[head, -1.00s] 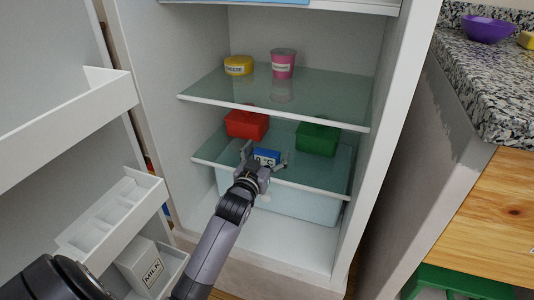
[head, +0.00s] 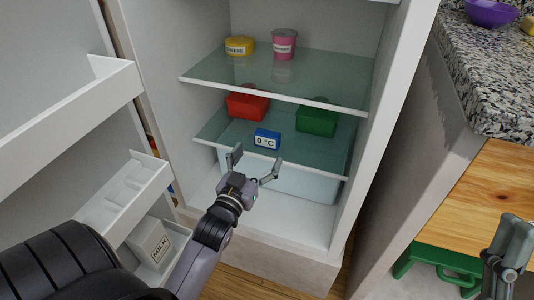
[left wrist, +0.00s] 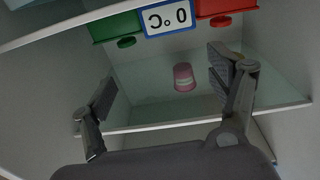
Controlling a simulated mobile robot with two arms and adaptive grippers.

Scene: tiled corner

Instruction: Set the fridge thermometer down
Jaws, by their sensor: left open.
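The fridge thermometer (head: 267,139) is a small blue block with a white face reading "0 °C". It stands on the lower glass shelf (head: 215,130), near the front edge. My left gripper (head: 256,166) is open and empty, in front of and below the shelf edge, apart from the thermometer. In the left wrist view the thermometer (left wrist: 168,17) appears upside down, beyond the spread fingers (left wrist: 165,85). Part of my right gripper (head: 508,262) shows at the right edge of the head view; its finger opening is unclear.
A red container (head: 248,103) and a green container (head: 317,118) stand behind the thermometer on the same shelf. A cheese tin (head: 240,46) and pink cup (head: 284,44) are on the upper shelf. The open door with milk (head: 150,243) is left; a counter (head: 480,80) is right.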

